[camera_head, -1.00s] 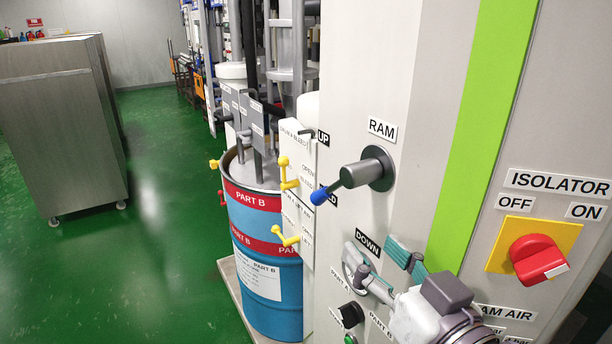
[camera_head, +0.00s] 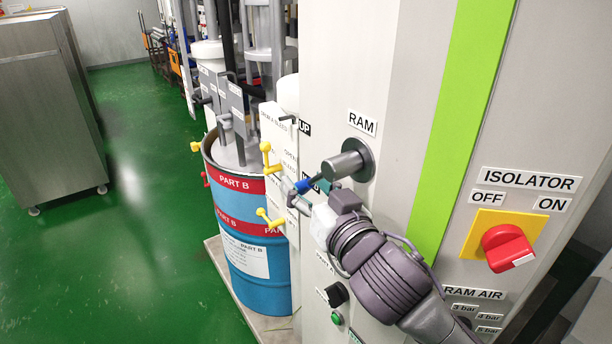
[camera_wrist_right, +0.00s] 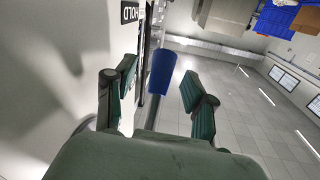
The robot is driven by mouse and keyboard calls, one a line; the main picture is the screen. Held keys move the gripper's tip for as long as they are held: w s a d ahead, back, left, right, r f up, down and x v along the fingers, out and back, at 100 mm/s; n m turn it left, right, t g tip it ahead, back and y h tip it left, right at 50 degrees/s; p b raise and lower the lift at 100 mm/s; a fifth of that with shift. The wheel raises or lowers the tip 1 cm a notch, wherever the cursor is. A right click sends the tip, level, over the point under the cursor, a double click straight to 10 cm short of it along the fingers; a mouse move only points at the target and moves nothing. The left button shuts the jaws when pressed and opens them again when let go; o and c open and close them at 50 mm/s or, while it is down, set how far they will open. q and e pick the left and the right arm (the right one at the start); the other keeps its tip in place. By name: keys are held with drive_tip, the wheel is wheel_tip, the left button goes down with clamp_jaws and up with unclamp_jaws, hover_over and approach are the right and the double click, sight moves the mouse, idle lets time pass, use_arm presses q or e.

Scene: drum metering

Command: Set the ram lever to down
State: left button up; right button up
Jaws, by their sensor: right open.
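The RAM lever (camera_head: 343,168) is a grey hub on the pale panel with a thin arm ending in a blue tip (camera_head: 311,184). It points left, by the HOLD label, which is partly covered. The UP label (camera_head: 304,128) is above it; the DOWN label is hidden behind my arm. My right gripper (camera_head: 314,194) is at the blue tip, coming from below right. In the right wrist view the blue tip (camera_wrist_right: 162,72) lies between the two open, green-padded fingers (camera_wrist_right: 162,98), apart from both. My left gripper is not in view.
A red ISOLATOR knob (camera_head: 507,247) on a yellow plate is to the right. Yellow valve handles (camera_head: 267,157) stick out left of the lever near a blue drum (camera_head: 259,288). A black knob (camera_head: 336,293) and a green button (camera_head: 337,318) lie below my wrist.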

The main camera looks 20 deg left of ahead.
drive_tip(key=shift+w+a, duration=0.25)
clamp_jaws()
idle(0.3)
